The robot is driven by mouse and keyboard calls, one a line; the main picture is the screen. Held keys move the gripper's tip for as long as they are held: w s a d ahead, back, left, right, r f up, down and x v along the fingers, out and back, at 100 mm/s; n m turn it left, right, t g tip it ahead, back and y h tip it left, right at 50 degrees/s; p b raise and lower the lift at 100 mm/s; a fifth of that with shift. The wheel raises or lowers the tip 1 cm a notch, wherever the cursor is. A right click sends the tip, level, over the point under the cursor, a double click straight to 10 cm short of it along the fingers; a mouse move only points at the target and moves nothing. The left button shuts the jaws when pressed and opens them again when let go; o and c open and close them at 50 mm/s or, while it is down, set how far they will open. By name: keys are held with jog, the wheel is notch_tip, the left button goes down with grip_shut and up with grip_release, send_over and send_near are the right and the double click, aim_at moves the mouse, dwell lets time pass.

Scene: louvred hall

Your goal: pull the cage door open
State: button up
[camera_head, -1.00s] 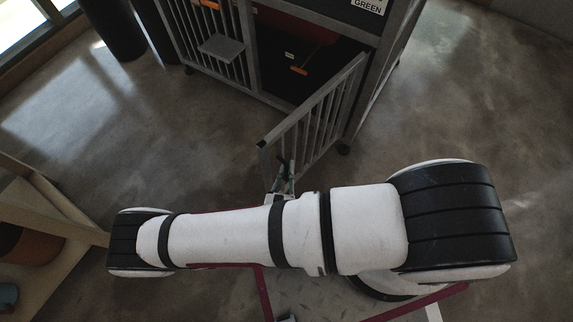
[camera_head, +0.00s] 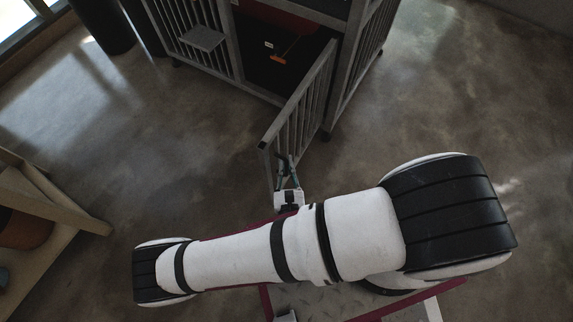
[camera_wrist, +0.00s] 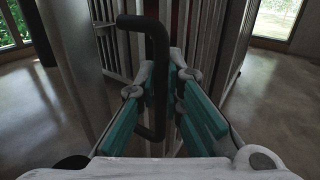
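The cage (camera_head: 240,45) stands at the top of the head view. Its barred door (camera_head: 300,100) is swung well out toward me, hinged on the cage's right front post, and the opening behind it shows a dark inside. My gripper (camera_head: 287,175) is at the door's free edge. In the wrist view a dark bent handle (camera_wrist: 155,75) runs down between the teal-padded fingers of my gripper (camera_wrist: 166,115). The fingers are close on either side of the handle. The pad contact is partly hidden by the handle itself.
A wooden shelf unit (camera_head: 60,205) with a round brown pot (camera_head: 25,225) stands at the left. A small ledge (camera_head: 203,38) juts from the left cage front. An orange-handled item (camera_head: 278,59) lies inside the cage. The floor left and right of the door is clear.

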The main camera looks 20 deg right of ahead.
jog(key=o, duration=0.4)
jog(key=shift+o, duration=0.2)
jog(key=v, duration=0.7)
jog(key=shift+s, duration=0.25)
